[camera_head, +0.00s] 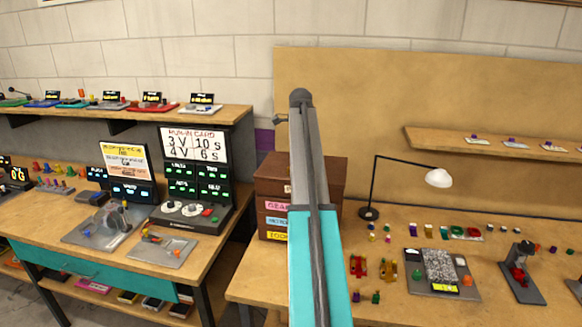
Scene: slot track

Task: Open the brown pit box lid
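The brown pit box (271,187) stands at the back left of the right-hand bench, against the tan board. Pink, blue and yellow labels run down its front. Its top (335,167) looks flat and shut, but my arm covers the middle of the box, so any handle or catch there is hidden. My teal and grey arm rises in front of it, and its far end is above the box top in the picture. A small dark part shows left of that end; I cannot tell if it belongs to my gripper. The finger state is not visible.
A black desk lamp (369,213) stands close right of the box. Small coloured parts, a grey tray (412,285) and a dark stand (523,273) lie further right. The left bench holds a black display console (190,218). A gap separates the benches.

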